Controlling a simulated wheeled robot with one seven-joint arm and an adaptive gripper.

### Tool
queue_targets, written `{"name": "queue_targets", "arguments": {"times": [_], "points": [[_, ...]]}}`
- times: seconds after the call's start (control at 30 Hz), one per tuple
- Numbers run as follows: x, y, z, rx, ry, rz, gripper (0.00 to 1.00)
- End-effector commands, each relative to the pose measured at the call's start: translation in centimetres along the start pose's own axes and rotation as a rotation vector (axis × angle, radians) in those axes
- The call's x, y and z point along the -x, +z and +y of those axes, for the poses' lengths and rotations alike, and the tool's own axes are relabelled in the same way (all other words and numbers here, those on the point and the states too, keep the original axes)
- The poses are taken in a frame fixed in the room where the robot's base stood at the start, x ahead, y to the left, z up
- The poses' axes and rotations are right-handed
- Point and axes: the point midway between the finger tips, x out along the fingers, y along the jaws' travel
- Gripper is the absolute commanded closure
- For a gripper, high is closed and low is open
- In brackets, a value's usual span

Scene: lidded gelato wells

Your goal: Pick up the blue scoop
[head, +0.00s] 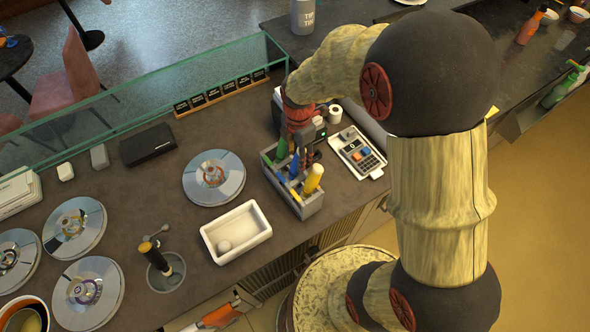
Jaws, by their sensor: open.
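The blue scoop (294,166) stands in a grey divided caddy (309,208) on the counter, with only its blue handle showing. Beside it in the caddy are a green handle (282,148) on the left and a thick yellow handle (314,178) on the right. My gripper (301,155) points down over the back part of the caddy, close to the blue handle. It is open. The arm partly hides the back of the caddy, and I cannot tell whether the fingers are around the blue handle or beside it.
A white tray (236,232) with a ball-shaped item lies in front left. Round metal lids (214,178) cover wells on the left. A glass guard (150,100) and small label signs (215,93) run along the back.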

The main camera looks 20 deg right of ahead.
Motion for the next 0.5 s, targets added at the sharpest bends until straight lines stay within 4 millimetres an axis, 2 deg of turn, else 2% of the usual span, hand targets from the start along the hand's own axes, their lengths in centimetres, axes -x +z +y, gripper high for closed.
{"name": "queue_targets", "arguments": {"times": [0.1, 0.2, 0.43, 0.5], "points": [[-1.4, 0.0, 0.0, 0.0, -0.001, 0.0, 0.56], [-2.0, 0.0, 0.0, 0.0, 0.0, 0.0, 0.56], [-2.1, 0.0, 0.0, 0.0, 0.001, 0.0, 0.56], [-2.1, 0.0, 0.0, 0.0, 0.001, 0.0, 0.6]]}}
